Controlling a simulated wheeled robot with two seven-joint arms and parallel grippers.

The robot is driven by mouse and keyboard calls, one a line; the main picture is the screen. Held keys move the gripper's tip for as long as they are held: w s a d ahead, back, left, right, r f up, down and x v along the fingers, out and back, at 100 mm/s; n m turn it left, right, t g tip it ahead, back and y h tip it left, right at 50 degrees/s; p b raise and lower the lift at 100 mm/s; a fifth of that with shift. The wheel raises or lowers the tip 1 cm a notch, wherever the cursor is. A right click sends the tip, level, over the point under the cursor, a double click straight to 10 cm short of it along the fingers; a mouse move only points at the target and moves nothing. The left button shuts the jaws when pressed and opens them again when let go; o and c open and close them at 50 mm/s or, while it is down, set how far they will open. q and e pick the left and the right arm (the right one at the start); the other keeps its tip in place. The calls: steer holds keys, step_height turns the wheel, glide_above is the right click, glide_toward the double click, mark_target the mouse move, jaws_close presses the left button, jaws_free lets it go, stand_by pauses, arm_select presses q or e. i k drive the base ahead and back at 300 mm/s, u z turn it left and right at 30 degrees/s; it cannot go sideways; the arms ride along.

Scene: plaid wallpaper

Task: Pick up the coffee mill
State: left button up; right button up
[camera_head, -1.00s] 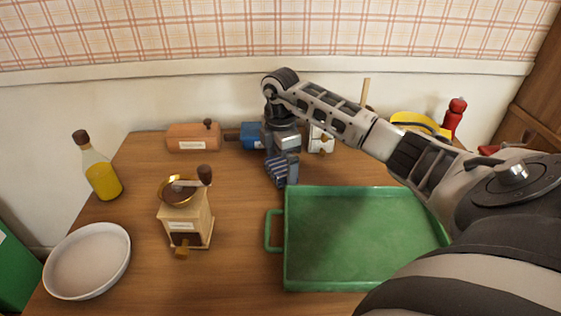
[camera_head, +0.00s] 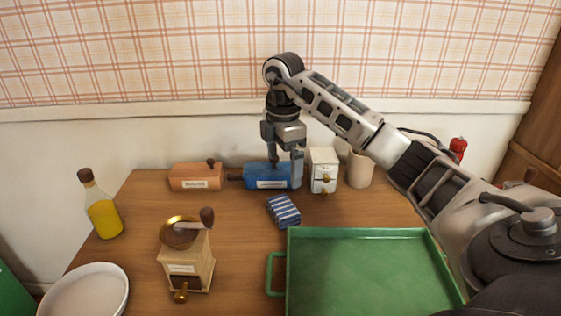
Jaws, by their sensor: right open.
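The coffee mill (camera_head: 190,268) stands upright on the wooden table at the front left. It has a pale wooden body with a label, a brass bowl on top, a crank with a dark knob, and a brass drawer knob. Nothing touches it. My right gripper (camera_head: 286,173) points down, open, at the back middle of the table, well behind and to the right of the mill. My left gripper is not in view.
A green tray (camera_head: 370,234) fills the front right. A striped block (camera_head: 284,211) lies behind it. An oil bottle (camera_head: 102,212) and white bowl (camera_head: 85,295) are left.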

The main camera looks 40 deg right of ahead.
mark_target(188, 251)
steer(key=k, duration=1)
